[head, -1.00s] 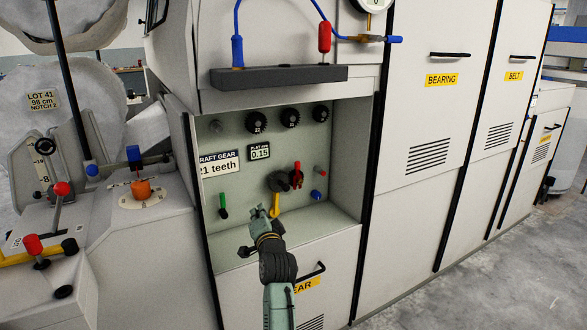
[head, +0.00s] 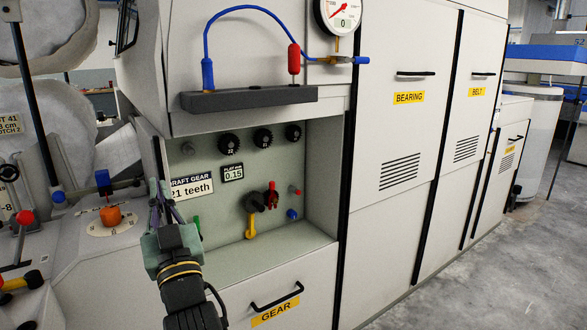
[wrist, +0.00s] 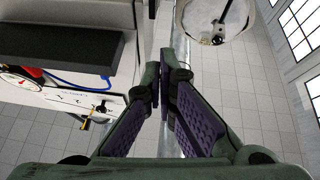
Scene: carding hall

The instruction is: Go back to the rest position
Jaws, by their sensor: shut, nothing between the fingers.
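My gripper (head: 160,200) shows at the lower left of the head view, pointing up in front of the left edge of the open gear recess (head: 320,190). Its fingers are shut with nothing between them, and it touches nothing that I can see. In the wrist view the two dark fingers (wrist: 165,95) meet near the middle. Inside the recess are the yellow-handled lever (head: 251,228), a red clamp (head: 271,196) and a blue knob (head: 292,214). A green handle (head: 197,224) is partly hidden behind my gripper.
A dark shelf (head: 250,98) with a blue hose and a red handle (head: 294,60) juts out above the recess. A console with an orange knob (head: 111,216) stands at the left. Cabinet doors run to the right. The grey floor (head: 490,270) at the right is clear.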

